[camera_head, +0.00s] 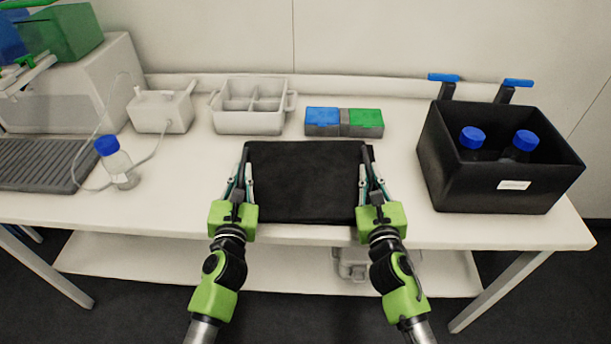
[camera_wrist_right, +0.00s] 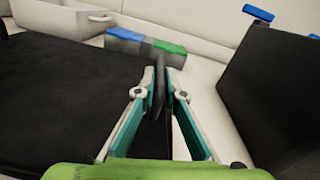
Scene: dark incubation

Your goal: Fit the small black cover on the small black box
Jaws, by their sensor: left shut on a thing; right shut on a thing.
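The flat black cover (camera_head: 305,180) is in front of me at the middle of the table, level or nearly so. My left gripper (camera_head: 243,172) is shut on its left edge. My right gripper (camera_head: 367,172) is shut on its right edge. In the right wrist view, the fingers (camera_wrist_right: 160,85) pinch a thin dark edge, and the cover (camera_wrist_right: 70,100) spreads to the left. I cannot tell whether it touches the table. The black box (camera_head: 480,185) stands open at the right, apart from the cover, with two blue-capped bottles (camera_head: 520,145) inside. Its wall also shows in the wrist view (camera_wrist_right: 275,95).
Behind the cover stand a blue and green block (camera_head: 343,122) and a white divided container (camera_head: 250,122). A blue-capped bottle (camera_head: 117,163) and a white device (camera_head: 160,110) stand at the left. Two blue-topped dark handles (camera_head: 511,88) rise behind the box. Clear table lies between cover and box.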

